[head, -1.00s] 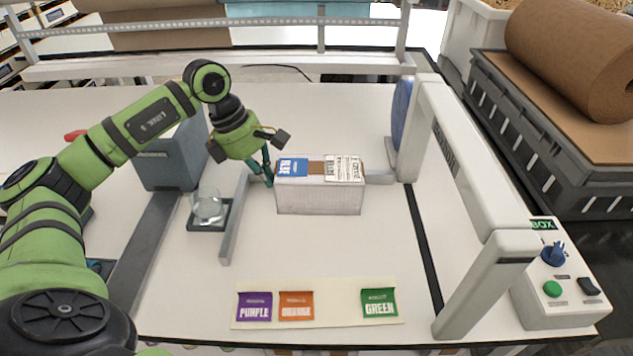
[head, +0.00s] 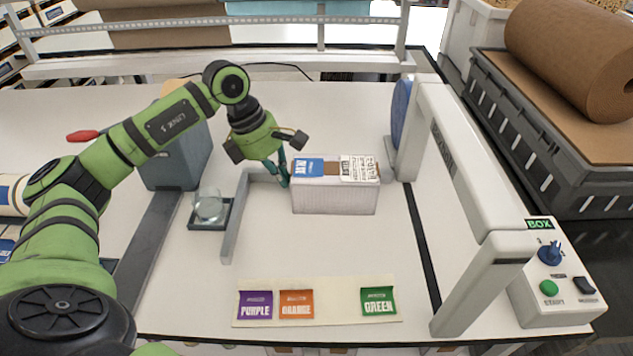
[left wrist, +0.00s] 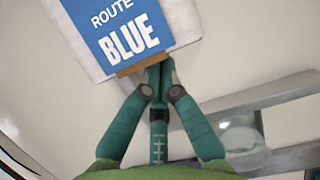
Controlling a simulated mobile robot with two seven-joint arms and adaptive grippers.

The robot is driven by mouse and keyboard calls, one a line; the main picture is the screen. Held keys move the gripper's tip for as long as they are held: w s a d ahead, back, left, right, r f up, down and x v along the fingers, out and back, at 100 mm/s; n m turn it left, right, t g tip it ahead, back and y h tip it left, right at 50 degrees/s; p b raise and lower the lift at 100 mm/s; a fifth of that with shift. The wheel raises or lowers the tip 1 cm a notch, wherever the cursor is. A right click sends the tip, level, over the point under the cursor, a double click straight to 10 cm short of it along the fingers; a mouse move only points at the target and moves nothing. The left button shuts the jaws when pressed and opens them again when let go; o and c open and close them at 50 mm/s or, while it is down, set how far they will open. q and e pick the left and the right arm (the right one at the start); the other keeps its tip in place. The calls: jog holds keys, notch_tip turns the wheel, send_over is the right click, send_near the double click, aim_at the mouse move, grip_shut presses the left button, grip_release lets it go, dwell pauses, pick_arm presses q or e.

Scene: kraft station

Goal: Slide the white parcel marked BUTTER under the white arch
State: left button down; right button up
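The white parcel (head: 334,200) stands on the white table left of the white arch (head: 470,165), with a gap between them. It has a blue label, brown tape and a printed white label on top; its small print is hard to read. My left gripper (head: 283,180) is at the parcel's left end, its fingertips low beside it. In the left wrist view the fingers (left wrist: 160,72) meet at the tips against or very near the edge of the parcel (left wrist: 175,12), whose blue label reads ROUTE BLUE. My right gripper is not in view.
Grey rails (head: 235,225) lie left of and behind the parcel. A glass jar (head: 208,206) stands on a small dark tray. A dark strip (head: 425,255) crosses the table before the arch. Colour cards (head: 296,304) lie in front. A control box (head: 550,287) is right. Table between parcel and strip is clear.

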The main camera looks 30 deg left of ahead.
aim_at(324, 170)
pick_arm(q)
jog(key=shift+d, duration=0.1)
jog(key=shift+w+d, duration=0.35)
jog(key=shift+d, duration=0.3)
jog(key=shift+w+d, duration=0.35)
jog(key=shift+d, duration=0.25)
jog(key=shift+d+p, duration=0.15)
jog(key=shift+p, duration=0.15)
jog(key=shift+w+d, duration=0.25)
jog(key=shift+d, duration=0.1)
jog(key=shift+w+d, duration=0.4)
jog(key=shift+d, duration=0.6)
jog(key=shift+w+d, duration=0.25)
jog(key=shift+d, duration=0.15)
jog(key=shift+w+d, duration=0.35)
jog(key=shift+d, duration=0.45)
jog(key=shift+w+d, duration=0.1)
jog(key=shift+d, duration=0.05)
